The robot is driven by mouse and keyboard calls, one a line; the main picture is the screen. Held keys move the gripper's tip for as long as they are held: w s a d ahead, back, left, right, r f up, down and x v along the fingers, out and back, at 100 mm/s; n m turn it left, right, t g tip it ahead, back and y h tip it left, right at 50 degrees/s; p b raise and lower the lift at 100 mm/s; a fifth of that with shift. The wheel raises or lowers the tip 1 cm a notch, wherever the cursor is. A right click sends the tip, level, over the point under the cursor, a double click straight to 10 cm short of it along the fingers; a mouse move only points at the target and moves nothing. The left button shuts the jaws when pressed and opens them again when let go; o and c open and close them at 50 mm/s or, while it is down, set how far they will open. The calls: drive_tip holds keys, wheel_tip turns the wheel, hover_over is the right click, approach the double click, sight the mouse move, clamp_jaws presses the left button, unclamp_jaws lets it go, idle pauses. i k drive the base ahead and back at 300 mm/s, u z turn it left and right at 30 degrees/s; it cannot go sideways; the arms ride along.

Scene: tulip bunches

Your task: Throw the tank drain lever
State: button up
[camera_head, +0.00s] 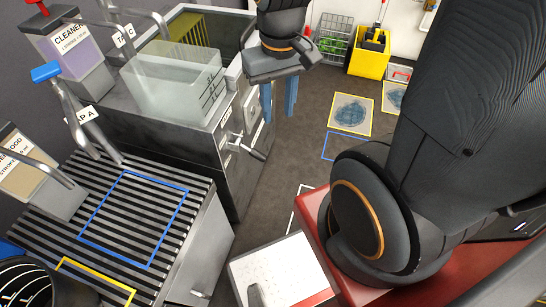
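A metal tank unit (190,125) with a clear basin (175,80) on top stands at the upper middle. A metal lever (249,149) sticks out from its front face, beside small white labels too small to read; I take it for the drain lever. My gripper (279,110) hangs above and to the right of the lever, with its two blue fingers pointing down. The fingers are apart and nothing shows between them. They appear clear of the lever, though the depth gap is hard to judge.
A slatted counter (135,220) with a blue outline and taps stands at left, with dispensers (70,50) behind. A white-topped box (280,275) lies at the bottom. A yellow bucket (370,52) and wire basket (333,40) stand at the back. Grey floor (300,150) right of the tank is open.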

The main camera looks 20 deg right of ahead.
sight(254, 152)
drive_tip(key=u, duration=1.5)
drive_tip(key=k, duration=0.55)
drive_tip(key=z, duration=1.6)
